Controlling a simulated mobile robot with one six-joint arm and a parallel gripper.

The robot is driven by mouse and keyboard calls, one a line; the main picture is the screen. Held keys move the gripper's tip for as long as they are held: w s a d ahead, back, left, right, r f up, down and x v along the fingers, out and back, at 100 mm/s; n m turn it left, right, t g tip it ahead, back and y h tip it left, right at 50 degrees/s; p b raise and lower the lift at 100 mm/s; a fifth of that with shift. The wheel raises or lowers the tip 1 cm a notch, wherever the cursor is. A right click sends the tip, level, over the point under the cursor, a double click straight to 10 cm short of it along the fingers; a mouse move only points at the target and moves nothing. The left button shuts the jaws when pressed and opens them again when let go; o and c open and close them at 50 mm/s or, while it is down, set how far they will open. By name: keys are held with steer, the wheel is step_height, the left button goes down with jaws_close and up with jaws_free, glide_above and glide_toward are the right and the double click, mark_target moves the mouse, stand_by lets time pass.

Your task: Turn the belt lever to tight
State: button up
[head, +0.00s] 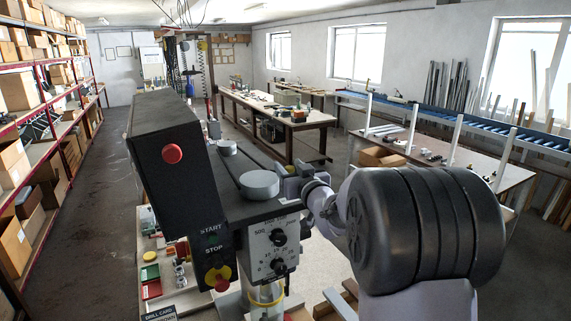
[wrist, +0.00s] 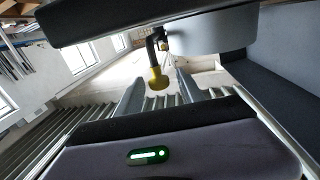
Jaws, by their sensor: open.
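The belt lever (wrist: 151,50) shows in the wrist view as a dark bent rod with a yellow knob (wrist: 158,80). It hangs from beside a grey rounded housing (wrist: 210,30). My gripper (wrist: 160,88) is open, with one finger on each side of the knob in the picture. I cannot tell whether either finger touches it. In the head view, the drill press head (head: 278,240) stands at centre, and my arm reaches to its far right side. The lever and my fingertips are not clearly visible there.
The drill press has a dark box with a red button (head: 172,153) and a start/stop panel (head: 214,255). A round grey cap (head: 259,184) sits on its top. Shelves with boxes (head: 30,150) line the left. Workbenches (head: 280,115) stand behind. The left aisle floor is clear.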

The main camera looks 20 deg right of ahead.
steer(key=shift+w, duration=0.15)
jaws_close()
stand_by(1.4)
